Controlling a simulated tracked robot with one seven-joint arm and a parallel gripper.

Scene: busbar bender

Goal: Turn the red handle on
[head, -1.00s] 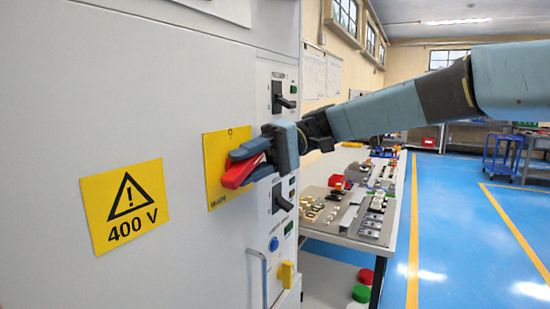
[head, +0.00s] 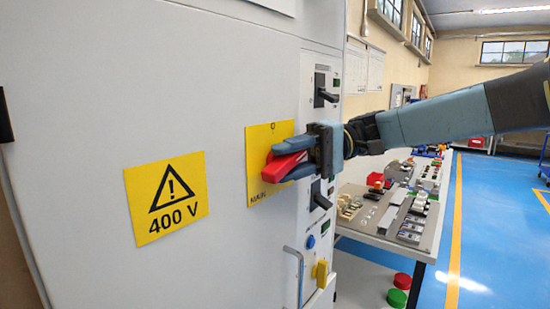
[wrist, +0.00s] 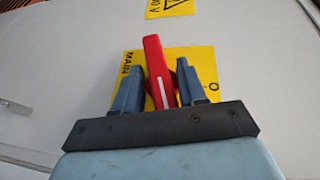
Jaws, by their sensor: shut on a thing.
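The red handle (head: 285,165) sits on a yellow plate (head: 258,137) marked MAIN on the grey cabinet front. My gripper (head: 290,160) comes in from the right, with one blue-grey finger above the handle and one below it. The handle points left and slightly down in the head view. In the wrist view the red handle (wrist: 158,70) stands between the two fingers of my gripper (wrist: 158,85), with a white line along it. The plate shows an O mark; part of its lettering is hidden by the fingers and handle.
A yellow 400 V warning sign (head: 166,198) is left of the handle. Black switches (head: 325,96) line the cabinet's right side, with a yellow knob (head: 320,273) and a metal door handle (head: 297,275) below. A table with parts (head: 385,235) stands at the right.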

